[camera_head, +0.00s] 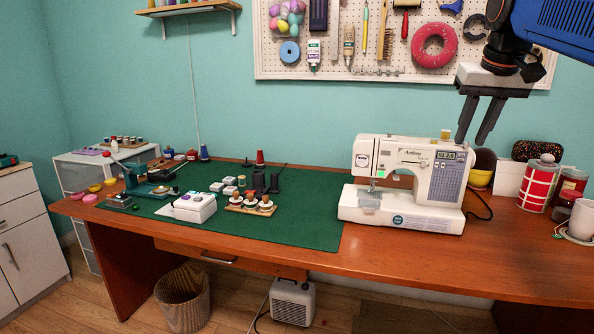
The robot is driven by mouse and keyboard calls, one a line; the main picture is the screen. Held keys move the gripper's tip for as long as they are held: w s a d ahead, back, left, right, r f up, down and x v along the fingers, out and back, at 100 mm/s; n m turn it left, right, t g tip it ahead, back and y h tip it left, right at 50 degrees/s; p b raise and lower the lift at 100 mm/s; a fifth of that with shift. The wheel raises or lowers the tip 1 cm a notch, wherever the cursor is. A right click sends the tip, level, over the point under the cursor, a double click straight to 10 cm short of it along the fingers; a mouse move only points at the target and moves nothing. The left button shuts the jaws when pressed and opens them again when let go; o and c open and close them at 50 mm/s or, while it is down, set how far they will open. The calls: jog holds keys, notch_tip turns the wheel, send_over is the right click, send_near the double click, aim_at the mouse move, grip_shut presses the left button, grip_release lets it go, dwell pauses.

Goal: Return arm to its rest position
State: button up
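My arm reaches into the head view from the top right, its blue link cut off by the frame edge. My gripper (471,141) hangs down with its two dark fingers apart and nothing between them. It shows in front of the wall and just above the right end of the white sewing machine (425,180). I cannot tell how far the fingertips are from the machine.
The wooden table (400,265) carries a green mat (310,225) with small tools and spools. A pegboard (390,65) hangs behind.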

jog(key=s+a+f, duration=0.3)
jog(key=s+f, duration=0.5)
jog(key=f, duration=0.3)
jog(key=s+a+f+n, duration=0.1)
jog(key=s+a+f, duration=0.2)
jog(key=s+f, duration=0.4)
jog(key=s+a+f+n, duration=0.1)
jog(key=s+a+f, duration=0.2)
jog(key=s+f, duration=0.5)
notch_tip(320, 180, down, 8)
jog(key=shift+s+f+y, duration=0.1)
jog(key=shift+s+y, duration=0.25)
jog(key=shift+y, duration=0.05)
jog(key=shift+a, duration=0.1)
dwell(0.7)
